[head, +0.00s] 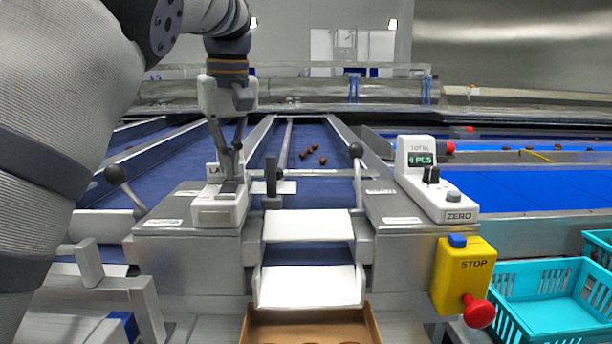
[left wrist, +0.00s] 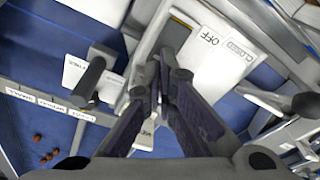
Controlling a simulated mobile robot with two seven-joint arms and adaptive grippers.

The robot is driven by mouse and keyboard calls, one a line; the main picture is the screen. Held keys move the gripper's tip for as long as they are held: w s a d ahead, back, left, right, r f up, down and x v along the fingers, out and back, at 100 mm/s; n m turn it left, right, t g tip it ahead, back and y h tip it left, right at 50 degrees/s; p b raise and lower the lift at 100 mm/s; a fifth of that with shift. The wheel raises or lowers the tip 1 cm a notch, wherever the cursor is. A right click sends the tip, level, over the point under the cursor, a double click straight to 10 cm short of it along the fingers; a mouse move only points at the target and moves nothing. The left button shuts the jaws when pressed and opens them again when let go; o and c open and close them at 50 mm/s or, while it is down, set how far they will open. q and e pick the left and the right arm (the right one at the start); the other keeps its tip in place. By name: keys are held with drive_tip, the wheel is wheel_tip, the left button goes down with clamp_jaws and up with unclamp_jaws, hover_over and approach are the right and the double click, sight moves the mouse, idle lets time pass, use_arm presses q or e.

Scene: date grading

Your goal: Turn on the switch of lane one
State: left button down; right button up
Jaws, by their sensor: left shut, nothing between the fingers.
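The white switch box (head: 212,214) stands on the grey metal housing left of the lane with the dates. A label that begins "LA" sits behind it, partly hidden by my gripper. My left gripper (head: 230,176) points down over the box, fingers together and empty. Its tips are at or just above the box top; I cannot tell whether they touch. The left wrist view shows the box (left wrist: 209,70) beside and beyond the fingertips (left wrist: 166,72), with upside-down "CLOSED" and "OFF" lettering. The gripper hides part of the switch, so its position is unclear. My right gripper is not in view.
Several brown dates (head: 315,151) lie on the blue belt. A black-knobbed lever (head: 356,151) stands right of it. A counter box (head: 416,152) reads "4 PCS". A yellow stop box (head: 463,275) and turquoise crate (head: 549,302) are at right; a cardboard box (head: 252,325) is below.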

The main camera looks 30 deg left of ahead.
sight(232, 181)
use_arm(q)
wheel_tip(232, 181, up, 4)
drive_tip(key=shift+r, duration=0.2)
drive_tip(key=shift+r+b, duration=0.3)
drive_tip(key=shift+r, duration=0.25)
drive_tip(key=shift+s, duration=0.1)
